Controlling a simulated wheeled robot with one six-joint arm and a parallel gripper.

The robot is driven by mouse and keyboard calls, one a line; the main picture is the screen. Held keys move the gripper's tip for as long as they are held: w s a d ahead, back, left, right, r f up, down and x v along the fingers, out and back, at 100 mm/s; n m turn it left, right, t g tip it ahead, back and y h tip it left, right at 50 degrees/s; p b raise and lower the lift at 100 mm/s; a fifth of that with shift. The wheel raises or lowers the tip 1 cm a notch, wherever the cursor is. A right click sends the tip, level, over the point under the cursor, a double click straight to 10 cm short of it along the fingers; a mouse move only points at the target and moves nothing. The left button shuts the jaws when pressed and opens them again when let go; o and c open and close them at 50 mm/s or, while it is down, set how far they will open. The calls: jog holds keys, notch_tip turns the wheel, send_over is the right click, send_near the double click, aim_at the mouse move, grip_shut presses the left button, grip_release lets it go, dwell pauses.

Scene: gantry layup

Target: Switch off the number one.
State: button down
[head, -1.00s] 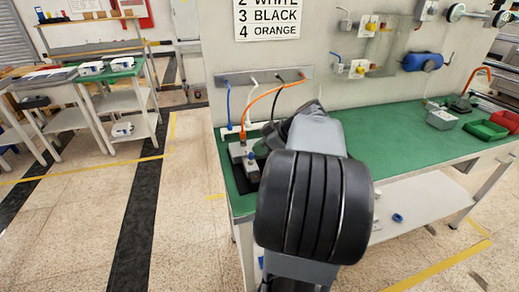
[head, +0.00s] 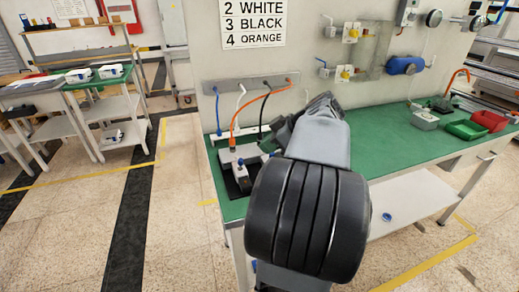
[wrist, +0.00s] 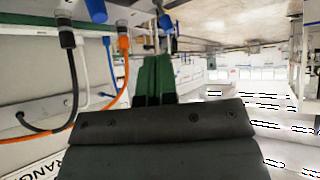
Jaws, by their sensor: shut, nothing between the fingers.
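My gripper (wrist: 157,75) has green fingers, pressed together and empty. In the head view it is mostly hidden behind my own wrist, over the left end of the green bench. A grey fixture (head: 240,153) with blue parts stands there, just left of my gripper. The blue cable (head: 217,108), white cable, orange cable (head: 236,117) and black cable run from a grey wall strip (head: 250,86) towards it. In the wrist view a blue part (wrist: 166,22) shows just beyond my fingertips; I cannot tell whether they touch. The black plug (wrist: 67,40) and orange plug (wrist: 124,45) are to its left.
A wall sign (head: 252,22) reads 2 WHITE, 3 BLACK, 4 ORANGE; its top is cut off. Green bench (head: 385,140) is clear in the middle.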

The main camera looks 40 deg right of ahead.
jog(key=v, duration=0.3)
jog(key=shift+f, duration=0.1)
jog(key=shift+a, duration=0.1)
dwell(0.5)
jog(key=f+m, duration=0.1)
jog(key=m, duration=0.1)
jog(key=s+d+f+m+h, duration=0.1)
jog(key=m, duration=0.2)
jog(key=f+m+g, duration=0.1)
jog(key=f+m, duration=0.1)
jog(key=shift+s+d+h, duration=0.25)
jog(key=shift+s+h, duration=0.05)
jog(key=shift+s, duration=0.05)
jog(key=a+r+g+h+p, duration=0.1)
jog(key=a+p, duration=0.5)
jog(key=a, duration=0.7)
jog(key=a+r+g+h+p, duration=0.2)
jog(key=a+p, duration=0.5)
jog(key=a, duration=0.6)
jog(key=shift+s+r, duration=0.2)
jog(key=shift+r, duration=0.4)
